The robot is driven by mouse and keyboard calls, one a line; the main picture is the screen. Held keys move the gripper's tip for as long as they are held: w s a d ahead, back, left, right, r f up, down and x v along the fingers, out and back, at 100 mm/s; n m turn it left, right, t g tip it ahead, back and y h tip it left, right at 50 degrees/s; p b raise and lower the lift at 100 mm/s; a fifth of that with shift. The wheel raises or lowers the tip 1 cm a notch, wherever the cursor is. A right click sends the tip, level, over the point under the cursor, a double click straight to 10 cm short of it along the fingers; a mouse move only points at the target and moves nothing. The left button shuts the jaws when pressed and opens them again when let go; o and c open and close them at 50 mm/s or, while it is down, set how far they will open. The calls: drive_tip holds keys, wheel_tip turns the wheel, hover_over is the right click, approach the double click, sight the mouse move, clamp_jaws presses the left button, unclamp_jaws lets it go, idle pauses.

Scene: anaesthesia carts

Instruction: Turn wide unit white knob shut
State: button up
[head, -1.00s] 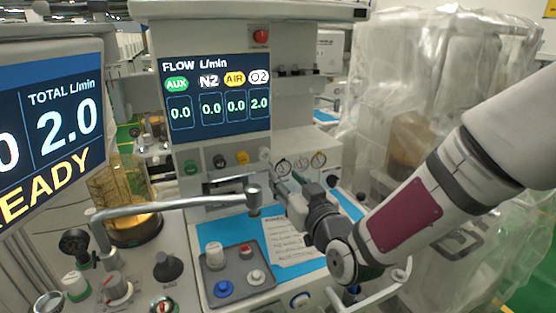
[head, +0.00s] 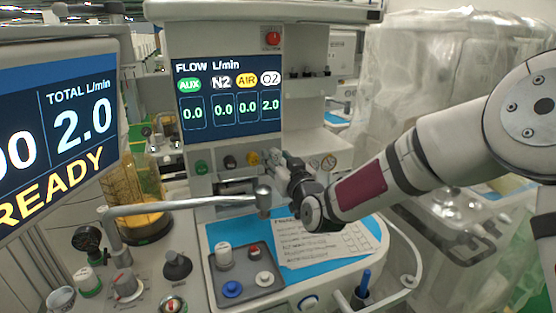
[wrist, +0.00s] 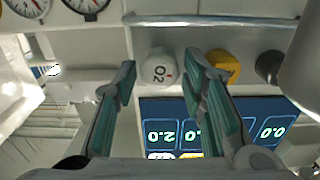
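The white knob (wrist: 158,71), marked O2, is on the front panel of the wide unit. In the wrist view it shows between the two fingertips of my gripper (wrist: 160,78), with a gap on each side. My gripper is open, and neither finger visibly touches the knob. In the head view my gripper (head: 279,160) is at the panel, right of the yellow knob (head: 253,158), and hides the white knob. The flow display (head: 229,97) reads 2.0 under O2 and 0.0 under AUX, N2 and AIR.
The yellow knob also shows in the wrist view (wrist: 224,66), close beside my right-hand finger. A dark knob (head: 230,161) and a green knob (head: 201,167) are farther left. A jointed metal bar (head: 185,206) crosses in front below the panel.

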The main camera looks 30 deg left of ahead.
drive_tip(key=c, duration=0.9)
drive_tip(key=shift+m+b, duration=0.3)
drive_tip(key=shift+m, duration=0.1)
drive_tip(key=m+b, duration=0.2)
drive_tip(key=m, duration=0.1)
drive_tip(key=shift+f+m+b, duration=0.15)
drive_tip(key=shift+m+b, duration=0.15)
drive_tip(key=shift+b, duration=0.1)
drive_tip(key=m+b, duration=0.2)
drive_tip(key=m, duration=0.1)
drive_tip(key=shift+w+d+m, duration=0.1)
drive_tip(key=shift+m, duration=0.2)
drive_tip(key=m+b, duration=0.2)
drive_tip(key=m, duration=0.1)
drive_tip(key=shift+m, duration=0.3)
drive_tip(key=shift+m+b, duration=1.2)
drive_tip(key=shift+m, duration=1)
